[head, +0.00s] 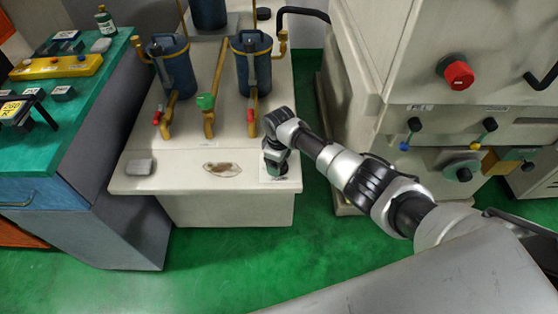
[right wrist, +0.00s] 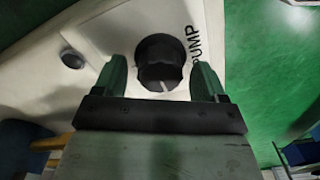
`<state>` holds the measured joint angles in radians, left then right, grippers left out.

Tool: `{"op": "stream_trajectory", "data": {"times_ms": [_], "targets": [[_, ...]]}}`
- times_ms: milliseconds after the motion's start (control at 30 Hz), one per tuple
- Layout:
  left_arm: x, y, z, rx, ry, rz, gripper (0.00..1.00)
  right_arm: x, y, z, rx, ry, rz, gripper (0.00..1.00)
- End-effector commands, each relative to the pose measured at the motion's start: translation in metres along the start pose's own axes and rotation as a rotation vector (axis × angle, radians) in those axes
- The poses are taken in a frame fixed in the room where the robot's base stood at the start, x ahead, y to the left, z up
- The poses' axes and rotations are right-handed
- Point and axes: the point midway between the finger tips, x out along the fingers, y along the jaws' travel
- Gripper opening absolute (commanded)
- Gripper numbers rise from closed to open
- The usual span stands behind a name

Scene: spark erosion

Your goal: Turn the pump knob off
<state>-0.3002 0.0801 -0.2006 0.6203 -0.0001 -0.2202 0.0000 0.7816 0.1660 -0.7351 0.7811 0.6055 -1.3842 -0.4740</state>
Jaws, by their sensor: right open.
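The pump knob (right wrist: 160,62) is a black round knob with a pale mark on its near edge, on a white panel, with the word PUMP (right wrist: 194,45) printed beside it in the right wrist view. My right gripper (right wrist: 160,78) is open, with one green finger on each side of the knob and a visible gap to each. Whether the fingertips reach down around it cannot be told. In the head view my right gripper (head: 276,160) is over the front right corner of the white bench (head: 190,185) and hides the knob. My left gripper is not in view.
A grey machine (head: 390,50) stands on the right. Green floor (head: 200,260) is clear in front.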

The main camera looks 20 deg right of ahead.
Motion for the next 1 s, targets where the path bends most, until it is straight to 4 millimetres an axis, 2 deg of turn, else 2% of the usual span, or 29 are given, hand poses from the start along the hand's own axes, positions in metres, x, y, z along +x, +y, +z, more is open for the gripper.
{"op": "stream_trajectory", "data": {"times_ms": [167, 267, 500, 700, 833, 1000], "targets": [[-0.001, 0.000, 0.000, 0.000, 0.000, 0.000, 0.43, -0.003, 0.000, 0.000, 0.001, 0.000, 0.000, 0.72], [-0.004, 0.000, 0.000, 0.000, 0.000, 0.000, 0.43, -0.015, 0.000, 0.000, 0.001, 0.002, 0.000, 0.72], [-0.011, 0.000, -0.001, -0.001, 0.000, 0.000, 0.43, -0.062, 0.001, 0.000, 0.000, 0.003, 0.003, 0.72], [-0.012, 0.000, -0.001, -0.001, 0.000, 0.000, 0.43, -0.095, 0.000, -0.001, 0.000, 0.003, 0.001, 0.72], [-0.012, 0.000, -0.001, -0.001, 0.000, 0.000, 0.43, -0.105, 0.000, 0.000, 0.000, 0.001, 0.000, 0.72], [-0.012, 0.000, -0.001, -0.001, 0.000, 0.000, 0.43, -0.108, 0.000, 0.000, 0.001, -0.001, -0.001, 0.72]]}}
